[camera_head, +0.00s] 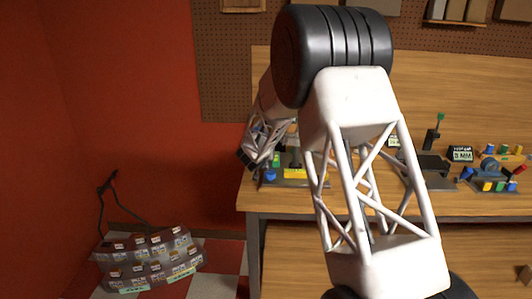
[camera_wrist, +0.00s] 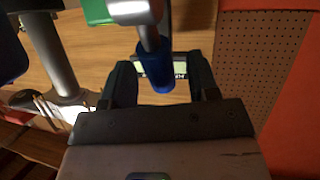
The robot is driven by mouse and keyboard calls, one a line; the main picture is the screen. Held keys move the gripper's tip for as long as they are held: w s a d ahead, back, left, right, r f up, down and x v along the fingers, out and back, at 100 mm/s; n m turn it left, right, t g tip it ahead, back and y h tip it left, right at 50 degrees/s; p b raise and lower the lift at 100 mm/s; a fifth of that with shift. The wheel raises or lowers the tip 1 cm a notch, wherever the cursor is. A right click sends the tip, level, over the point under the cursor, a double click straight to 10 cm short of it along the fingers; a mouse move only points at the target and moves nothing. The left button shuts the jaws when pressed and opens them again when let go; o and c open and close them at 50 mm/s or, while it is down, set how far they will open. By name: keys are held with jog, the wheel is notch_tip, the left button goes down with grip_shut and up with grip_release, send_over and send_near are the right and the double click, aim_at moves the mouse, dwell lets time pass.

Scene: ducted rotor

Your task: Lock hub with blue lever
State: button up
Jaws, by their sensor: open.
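In the wrist view a blue lever (camera_wrist: 156,72) shows as a short blue cylinder on a pale metal rod, which runs up to a rounded grey-white part (camera_wrist: 132,10) at the top edge. I cannot tell whether that part is the hub. My gripper (camera_wrist: 161,68) is open, with one dark finger on each side of the blue lever. Whether either finger touches it is unclear. In the head view my gripper (camera_head: 246,157) is at the left end of the bench, beside a fixture with blue (camera_head: 270,175), green (camera_head: 276,160) and yellow (camera_head: 293,173) parts. My arm hides part of this fixture.
In the wrist view a green block (camera_wrist: 97,10) and a grey post (camera_wrist: 50,45) stand near the lever. A small label (camera_wrist: 181,66) shows behind it. In the head view other fixtures (camera_head: 489,172) stand on the wooden bench (camera_head: 350,205) to the right. A pegboard (camera_head: 222,75) is behind.

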jog(key=shift+w+d+f, duration=0.15)
jog(key=shift+w+f, duration=0.1)
jog(key=shift+w, duration=0.35)
grip_shut()
